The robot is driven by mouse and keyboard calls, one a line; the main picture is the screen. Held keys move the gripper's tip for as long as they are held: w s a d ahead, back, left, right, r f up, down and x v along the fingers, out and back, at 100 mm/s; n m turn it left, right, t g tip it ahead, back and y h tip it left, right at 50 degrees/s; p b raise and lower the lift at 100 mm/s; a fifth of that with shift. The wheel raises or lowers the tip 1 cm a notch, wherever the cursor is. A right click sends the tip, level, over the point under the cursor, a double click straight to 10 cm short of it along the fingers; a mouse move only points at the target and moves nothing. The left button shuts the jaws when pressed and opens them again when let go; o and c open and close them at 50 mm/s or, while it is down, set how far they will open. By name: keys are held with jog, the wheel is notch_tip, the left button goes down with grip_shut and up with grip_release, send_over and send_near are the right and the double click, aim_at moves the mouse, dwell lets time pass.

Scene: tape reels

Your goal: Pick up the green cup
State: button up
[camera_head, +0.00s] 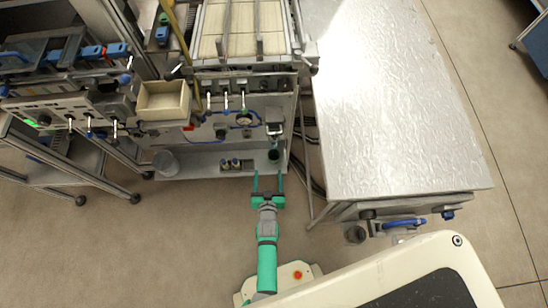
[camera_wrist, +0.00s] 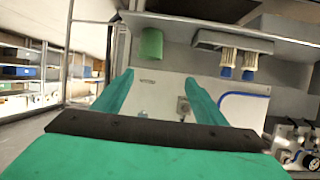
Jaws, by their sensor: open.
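The green cup (camera_head: 273,155) stands on the low grey shelf (camera_head: 200,167) of the machine, near the shelf's right end. In the wrist view the green cup (camera_wrist: 151,43) shows beyond my fingertips, roughly in line with the space between them. My gripper (camera_head: 268,176) is green and open, with its two fingers pointing at the shelf just in front of the cup. In the wrist view my gripper (camera_wrist: 158,78) has nothing between its fingers, and the cup is apart from both.
Two small pale and blue items (camera_head: 231,164) stand left of the cup on the shelf; they also show in the wrist view (camera_wrist: 238,65). A grey round container (camera_head: 165,162) is further left. A large metal table (camera_head: 390,100) stands to the right. Open floor lies in front.

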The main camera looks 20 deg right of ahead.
send_near(274, 151)
jog(key=shift+w, duration=1.05)
jog(key=shift+w+d+f, duration=0.85)
jog(key=shift+w+f, duration=0.2)
jog(key=shift+w, duration=0.05)
jog(key=shift+x, duration=1.15)
jog(key=shift+a, duration=0.1)
jog(key=c, duration=1.1)
